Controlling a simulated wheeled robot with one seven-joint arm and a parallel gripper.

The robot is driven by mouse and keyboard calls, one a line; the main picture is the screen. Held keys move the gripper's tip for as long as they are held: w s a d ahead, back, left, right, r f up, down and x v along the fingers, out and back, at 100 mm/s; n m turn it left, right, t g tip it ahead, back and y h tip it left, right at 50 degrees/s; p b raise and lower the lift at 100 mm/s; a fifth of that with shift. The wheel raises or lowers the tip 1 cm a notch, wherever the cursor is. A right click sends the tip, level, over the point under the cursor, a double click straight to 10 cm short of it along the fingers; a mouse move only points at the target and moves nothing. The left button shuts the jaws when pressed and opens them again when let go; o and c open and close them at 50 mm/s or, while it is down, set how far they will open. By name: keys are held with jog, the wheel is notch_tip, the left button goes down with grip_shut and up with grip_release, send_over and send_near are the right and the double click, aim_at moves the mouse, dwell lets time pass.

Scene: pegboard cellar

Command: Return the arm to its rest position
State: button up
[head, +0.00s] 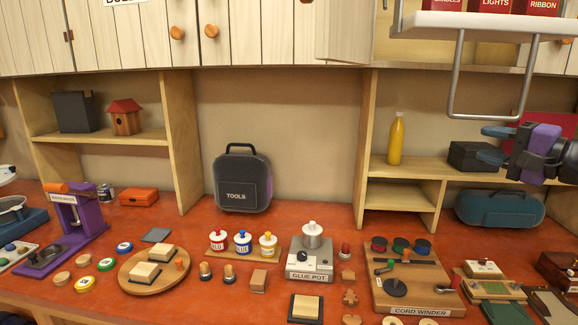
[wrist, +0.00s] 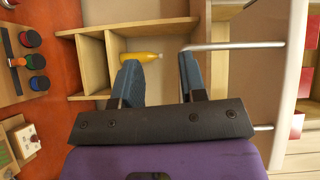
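My gripper (head: 490,144) is at the right of the head view, held in the air in front of the right shelf unit. Its two blue fingers are apart with nothing between them, as the wrist view (wrist: 158,62) also shows. In the wrist view the fingers point towards the shelf unit, with the yellow bottle (wrist: 140,57) behind the gap. The metal handle (head: 490,118) of the raised white shelf (head: 480,22) hangs just above the fingers. In the wrist view the handle (wrist: 235,46) passes near the right finger; contact cannot be told.
The red counter (head: 150,300) below carries the cord winder (head: 415,285), glue pot (head: 310,260) and many small parts. A dark box (head: 470,156) and teal case (head: 500,208) sit near my arm. Open air lies left of my gripper.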

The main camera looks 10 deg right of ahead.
jog(key=s+a+f+n+g, duration=0.35)
jog(key=s+a+g, duration=0.2)
jog(key=a, duration=0.25)
jog(key=s+a+f+n+g, duration=0.2)
jog(key=s+a+n+g, duration=0.3)
jog(key=a, duration=0.3)
jog(key=s+n+h, duration=0.1)
jog(key=h, duration=0.1)
jog(key=s+n+h, duration=0.1)
jog(key=h, duration=0.2)
jog(key=s+d+n+h, duration=0.1)
jog(key=s+h, duration=0.1)
jog(key=shift+s+d+r+n+h, duration=0.1)
jog(key=shift+r+n+h, duration=0.05)
jog(key=shift+n+h, duration=0.15)
